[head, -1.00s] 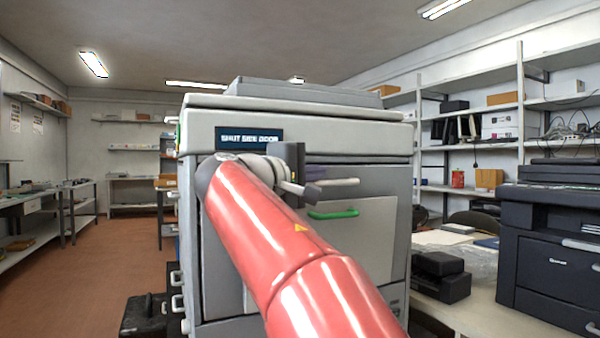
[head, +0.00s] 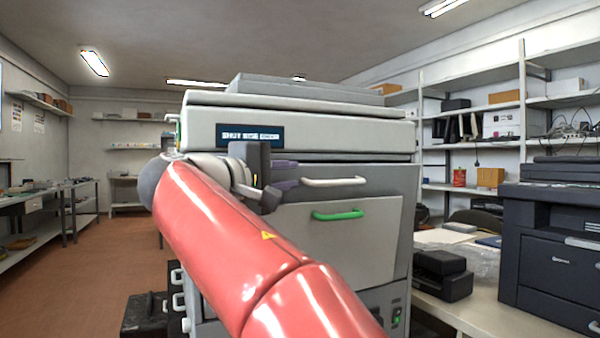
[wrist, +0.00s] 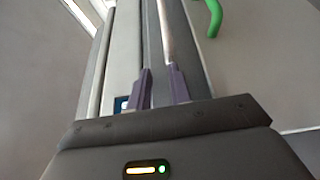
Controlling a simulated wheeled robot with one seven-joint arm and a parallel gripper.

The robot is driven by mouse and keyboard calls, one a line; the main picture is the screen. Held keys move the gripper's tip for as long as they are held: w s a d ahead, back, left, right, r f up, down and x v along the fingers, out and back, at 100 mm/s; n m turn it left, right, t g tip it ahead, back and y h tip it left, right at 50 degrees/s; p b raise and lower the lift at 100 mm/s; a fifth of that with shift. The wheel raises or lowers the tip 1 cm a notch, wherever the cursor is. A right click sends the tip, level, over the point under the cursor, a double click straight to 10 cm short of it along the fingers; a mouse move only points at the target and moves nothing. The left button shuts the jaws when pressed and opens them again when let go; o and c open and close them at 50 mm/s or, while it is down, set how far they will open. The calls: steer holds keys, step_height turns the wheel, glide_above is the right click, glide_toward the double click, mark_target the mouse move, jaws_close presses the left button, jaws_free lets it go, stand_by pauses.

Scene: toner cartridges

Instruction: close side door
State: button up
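The large grey copier (head: 200,130) shows a display (head: 250,136) reading roughly "SHUT SIDE DOOR". Its grey side panel (head: 385,185) carries a white bar handle (head: 335,181) and, below it, a green handle (head: 338,215). The panel looks tilted slightly out at the top; I cannot tell how far. My gripper (head: 287,175) is left of the white handle, its purple fingers pointing right, apart and empty. In the wrist view the open fingertips (wrist: 160,78) are near the white handle (wrist: 165,32), which lies ahead of the right finger. The green handle (wrist: 213,18) is at the top.
A bench (head: 470,305) on the right holds a dark printer (head: 550,250) and a small black device (head: 442,275). Shelves (head: 470,187) line the right wall. Floor (head: 115,260) is open on the left, with a black case (head: 140,315) beside the copier.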

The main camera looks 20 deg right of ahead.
steer(key=shift+s+a+r, duration=0.25)
steer(key=shift+s+a, duration=0.35)
steer(key=shift+a, duration=0.05)
steer(key=shift+r, duration=0.1)
steer(key=shift+s, duration=0.1)
steer(key=v, duration=0.7)
steer(key=shift+a, duration=0.35)
